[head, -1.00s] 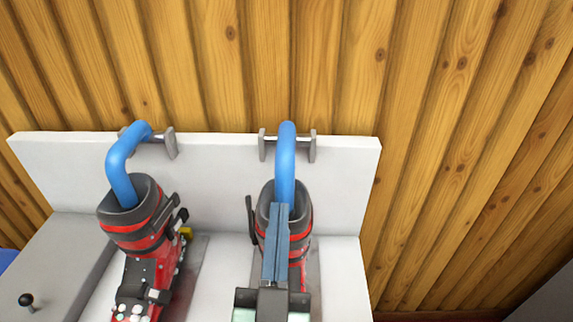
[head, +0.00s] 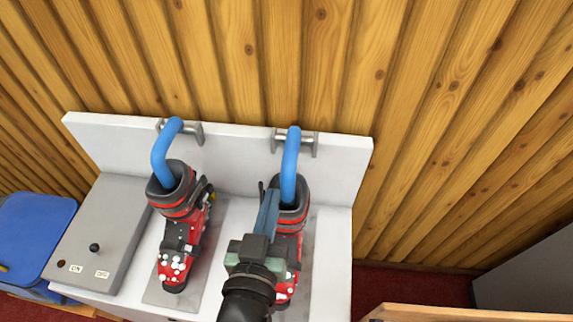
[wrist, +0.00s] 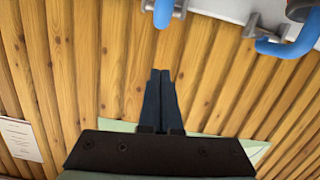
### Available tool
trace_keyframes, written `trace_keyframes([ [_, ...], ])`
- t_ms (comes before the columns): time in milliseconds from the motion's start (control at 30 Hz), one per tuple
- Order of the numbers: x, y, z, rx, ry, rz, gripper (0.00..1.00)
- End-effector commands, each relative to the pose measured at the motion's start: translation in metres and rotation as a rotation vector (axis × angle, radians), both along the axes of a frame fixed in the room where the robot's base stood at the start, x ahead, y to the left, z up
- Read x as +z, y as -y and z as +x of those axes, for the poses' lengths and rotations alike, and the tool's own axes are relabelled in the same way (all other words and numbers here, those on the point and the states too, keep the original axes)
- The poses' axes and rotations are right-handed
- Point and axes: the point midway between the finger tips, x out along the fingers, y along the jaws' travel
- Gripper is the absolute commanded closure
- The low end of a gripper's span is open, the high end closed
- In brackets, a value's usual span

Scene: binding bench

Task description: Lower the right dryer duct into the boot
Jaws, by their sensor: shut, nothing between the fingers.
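The right dryer duct (head: 290,160) is a bent blue tube hung from a grey bracket on the white back panel. Its lower end goes into the open top of the right red and black boot (head: 292,222). My gripper (head: 270,194) is shut and empty, in front of the boot's cuff and just left of the duct in the head view; it hides part of the boot. The wrist view shows the closed fingertips (wrist: 160,73) apart from a blue tube end (wrist: 163,12), with wood wall behind.
The left duct (head: 160,152) goes into the left boot (head: 183,235). A wooden edge (head: 470,314) is at lower right. Red floor shows right of the bench.

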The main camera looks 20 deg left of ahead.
Motion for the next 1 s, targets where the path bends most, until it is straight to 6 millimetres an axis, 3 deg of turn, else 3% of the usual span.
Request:
trace_keyframes([
  [533,-0.009,-0.023,0.089,0.0,0.003,0.002,1.0],
  [733,-0.042,-0.02,0.092,-0.002,0.0,0.0,1.0],
  [1000,-0.052,-0.019,0.093,0.0,0.001,0.002,1.0],
])
